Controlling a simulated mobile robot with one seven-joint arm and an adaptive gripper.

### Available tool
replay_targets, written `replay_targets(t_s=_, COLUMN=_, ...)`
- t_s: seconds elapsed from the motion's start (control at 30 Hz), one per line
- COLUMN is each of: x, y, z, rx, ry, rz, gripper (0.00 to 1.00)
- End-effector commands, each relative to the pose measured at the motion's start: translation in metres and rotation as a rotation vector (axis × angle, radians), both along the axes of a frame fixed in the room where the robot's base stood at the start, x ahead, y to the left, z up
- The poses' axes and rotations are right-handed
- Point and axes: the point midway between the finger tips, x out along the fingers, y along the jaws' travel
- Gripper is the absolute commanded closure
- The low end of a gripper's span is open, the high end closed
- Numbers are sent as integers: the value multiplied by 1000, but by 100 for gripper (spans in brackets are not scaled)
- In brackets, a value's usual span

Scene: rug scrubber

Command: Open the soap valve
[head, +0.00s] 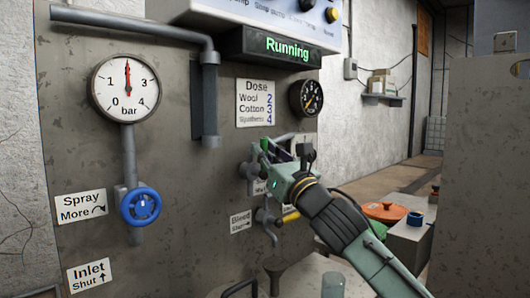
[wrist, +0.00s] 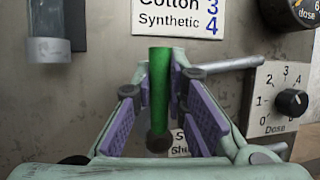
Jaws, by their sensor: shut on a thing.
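The soap valve's green lever (wrist: 160,85) stands upright between my finger pads in the wrist view, its lower end at a dark round pivot. In the head view its green tip (head: 264,145) shows just above my gripper (head: 272,160). My gripper (wrist: 161,95) is shut on the lever, with purple pads on both sides. A white label (wrist: 179,144) behind the fingers is partly hidden; only "S" and "Sh" can be read. The valve body is mostly hidden by my gripper.
A dose knob (wrist: 292,102) is close at the right. A yellow-handled bleed valve (head: 290,217) sits below my gripper. The blue spray wheel (head: 140,206) and pressure gauge (head: 126,88) are at the left. The display (head: 287,49) reads "Running".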

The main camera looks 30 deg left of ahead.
Motion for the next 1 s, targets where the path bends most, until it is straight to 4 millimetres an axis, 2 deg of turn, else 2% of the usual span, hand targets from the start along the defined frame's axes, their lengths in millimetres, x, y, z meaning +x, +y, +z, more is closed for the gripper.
replay_targets(t_s=0.2, x=-2, y=1, z=-1, rx=-3, ry=-6, rz=0, gripper=100)
replay_targets(t_s=0.23, x=-2, y=1, z=-1, rx=-3, ry=-6, rz=0, gripper=86)
replay_targets(t_s=0.53, x=-1, y=1, z=0, rx=-2, ry=-3, rz=1, gripper=66)
replay_targets(t_s=0.87, x=-1, y=-1, z=-1, rx=-1, ry=-2, rz=0, gripper=66)
replay_targets(t_s=1.0, x=-8, y=-13, z=-6, rx=-2, ry=-4, rz=-2, gripper=66)
